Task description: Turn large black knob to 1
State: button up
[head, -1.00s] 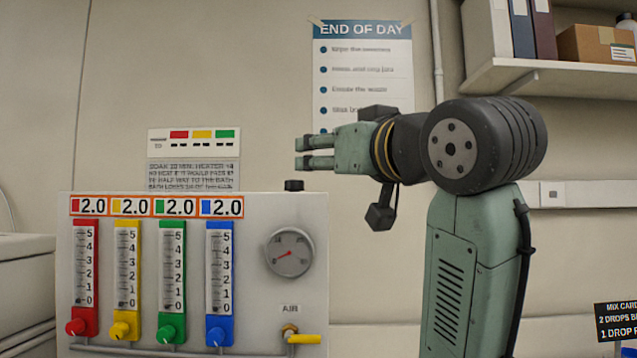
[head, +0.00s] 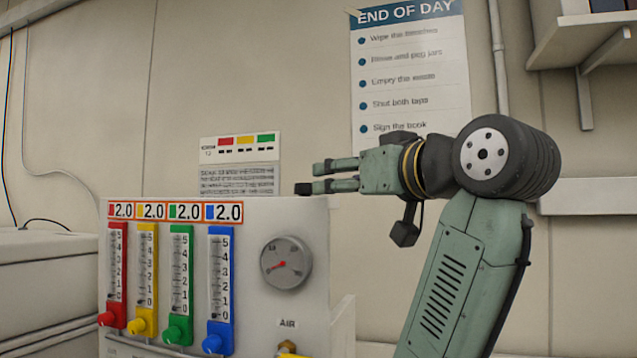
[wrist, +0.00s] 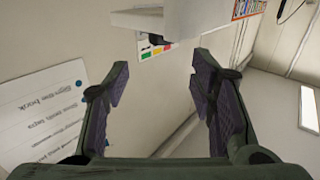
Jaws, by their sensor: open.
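My gripper (head: 322,176) is open and empty in the head view, level and pointing left above the top right of a grey panel box (head: 315,225). In the wrist view my gripper (wrist: 161,64) has its two fingers wide apart with nothing between them. A small black cap or knob (head: 304,189) stands on top of the box, just below and beside the fingertips in the picture. I cannot tell whether they touch, or whether this is the large black knob. No numbered dial shows around it.
The box front has red, yellow, green and blue flow meters (head: 220,285) with knobs below and 2.0 labels above. A round gauge (head: 286,262) sits at its right, above an AIR label. A poster (head: 410,80) hangs behind my arm, with a shelf (head: 590,45) at upper right.

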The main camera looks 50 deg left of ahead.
aim_at(310, 184)
jog(key=p+x, duration=0.3)
jog(key=x, duration=0.6)
jog(key=shift+s+r, duration=0.1)
jog(key=shift+s, duration=0.05)
jog(key=shift+w+a+p, duration=0.2)
jog(key=shift+a+p, duration=0.15)
jog(key=shift+a, duration=0.25)
jog(key=shift+c, duration=0.3)
jog(key=c, duration=1.1)
